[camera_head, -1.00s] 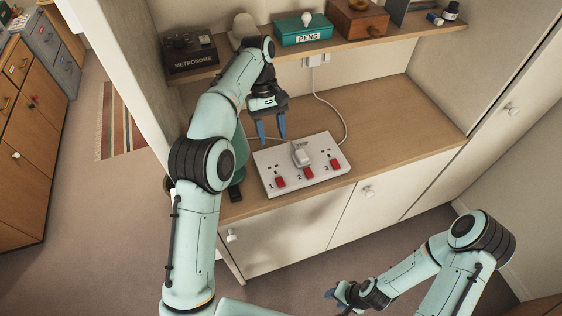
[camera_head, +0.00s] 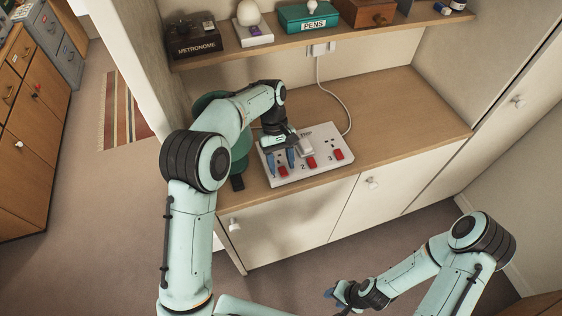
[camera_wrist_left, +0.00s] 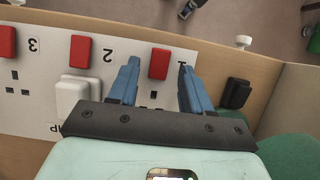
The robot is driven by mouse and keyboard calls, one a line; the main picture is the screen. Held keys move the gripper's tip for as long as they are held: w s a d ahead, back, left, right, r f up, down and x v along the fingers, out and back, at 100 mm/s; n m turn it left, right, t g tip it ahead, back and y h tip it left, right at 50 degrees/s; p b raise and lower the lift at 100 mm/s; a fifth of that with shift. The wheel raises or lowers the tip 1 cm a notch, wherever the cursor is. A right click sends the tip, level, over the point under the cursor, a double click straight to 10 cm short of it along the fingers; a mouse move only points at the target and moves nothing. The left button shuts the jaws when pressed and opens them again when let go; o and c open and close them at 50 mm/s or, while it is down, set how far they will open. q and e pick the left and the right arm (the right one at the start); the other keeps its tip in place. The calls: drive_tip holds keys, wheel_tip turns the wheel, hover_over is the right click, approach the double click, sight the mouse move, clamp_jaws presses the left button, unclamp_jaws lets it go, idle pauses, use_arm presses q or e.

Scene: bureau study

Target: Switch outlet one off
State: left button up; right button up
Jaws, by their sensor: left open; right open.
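The white power strip (camera_head: 333,164) lies on the wooden counter, with red switches numbered 1, 2 and 3. The switch of outlet one (camera_head: 283,172) is the leftmost in the head view; it also shows in the left wrist view (camera_wrist_left: 159,64), between my fingers. A white plug (camera_wrist_left: 70,96) sits in the middle outlet. My left gripper (camera_head: 280,160) is open and empty over outlet one, its blue fingers on either side of the switch. I cannot tell whether the fingers touch the strip. My right gripper (camera_head: 334,294) is open, low and away from the counter; its fingertips are small.
A shelf above holds a metronome box (camera_head: 194,38), a white egg-shaped lamp (camera_head: 251,24) and a teal pens box (camera_head: 309,18). A white cable (camera_head: 333,93) runs to a wall socket (camera_head: 320,49). A black object (camera_wrist_left: 237,93) lies beside the strip. The counter's right side is clear.

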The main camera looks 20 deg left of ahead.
use_arm(q)
drive_tip(key=shift+w, duration=0.15)
drive_tip(key=shift+c, duration=0.3)
use_arm(e)
drive_tip(key=shift+w, duration=0.15)
use_arm(q)
clamp_jaws()
drive_tip(key=t+b, duration=0.1)
drive_tip(key=s+t+y+b, duration=0.1)
drive_tip(key=shift+d+f+y+b, duration=0.15)
drive_tip(key=shift+d+y+b, duration=0.15)
drive_tip(key=shift+s+r+t, duration=0.2)
drive_tip(key=shift+r+t, duration=0.1)
drive_tip(key=shift+w, duration=0.35)
drive_tip(key=shift+o, duration=0.3)
unclamp_jaws()
use_arm(e)
drive_tip(key=s+f, duration=0.3)
drive_tip(key=shift+s+f, duration=0.3)
drive_tip(key=shift+f, duration=0.1)
use_arm(q)
drive_tip(key=shift+r, duration=0.1)
